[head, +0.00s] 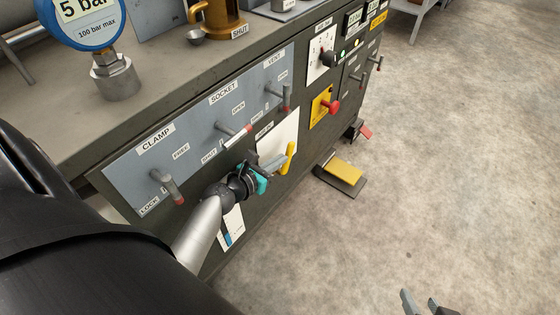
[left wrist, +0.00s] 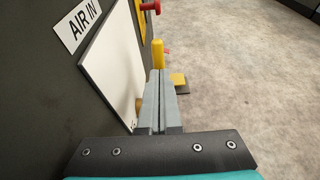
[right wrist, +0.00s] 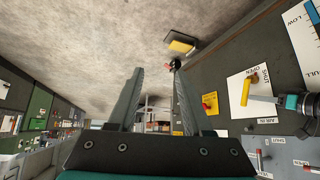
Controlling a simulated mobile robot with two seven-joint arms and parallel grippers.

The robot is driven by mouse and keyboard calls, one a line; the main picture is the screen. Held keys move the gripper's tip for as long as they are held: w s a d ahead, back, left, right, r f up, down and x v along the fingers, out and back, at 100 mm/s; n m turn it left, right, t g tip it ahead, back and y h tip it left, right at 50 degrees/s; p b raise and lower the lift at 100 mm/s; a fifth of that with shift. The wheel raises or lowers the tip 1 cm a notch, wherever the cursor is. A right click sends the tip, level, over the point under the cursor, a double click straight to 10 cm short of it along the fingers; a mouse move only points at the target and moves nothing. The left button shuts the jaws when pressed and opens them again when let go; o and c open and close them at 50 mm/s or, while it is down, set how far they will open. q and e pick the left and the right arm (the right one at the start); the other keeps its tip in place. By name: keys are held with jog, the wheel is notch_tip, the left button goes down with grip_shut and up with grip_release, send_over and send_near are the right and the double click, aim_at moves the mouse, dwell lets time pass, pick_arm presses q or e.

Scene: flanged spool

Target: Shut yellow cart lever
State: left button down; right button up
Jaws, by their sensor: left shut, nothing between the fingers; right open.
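The yellow lever (head: 289,157) stands in front of the white AIR IN panel (head: 276,136) on the cart's side. It also shows in the left wrist view (left wrist: 158,53), just beyond my fingertips, and in the right wrist view (right wrist: 246,91), near OPEN and SHUT labels. My left gripper (head: 281,162) is shut and empty, with its tips close beside the lever; I cannot tell whether they touch it. A brass stem (left wrist: 138,105) shows left of the fingers. My right gripper (right wrist: 158,75) is open and empty, away from the cart; its tips show in the head view (head: 420,304).
Grey CLAMP, SOCKET and VENT levers with red tips line the blue-grey panel (head: 205,112) above and left. A red knob on a yellow plate (head: 322,108) lies beyond. A yellow pedal (head: 343,172) sits on the floor.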

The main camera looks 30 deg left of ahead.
pick_arm(q)
jog(key=shift+w+f, duration=0.1)
jog(key=shift+w, duration=0.3)
pick_arm(e)
jog(key=shift+w+a+t, duration=0.3)
jog(key=shift+a, duration=0.05)
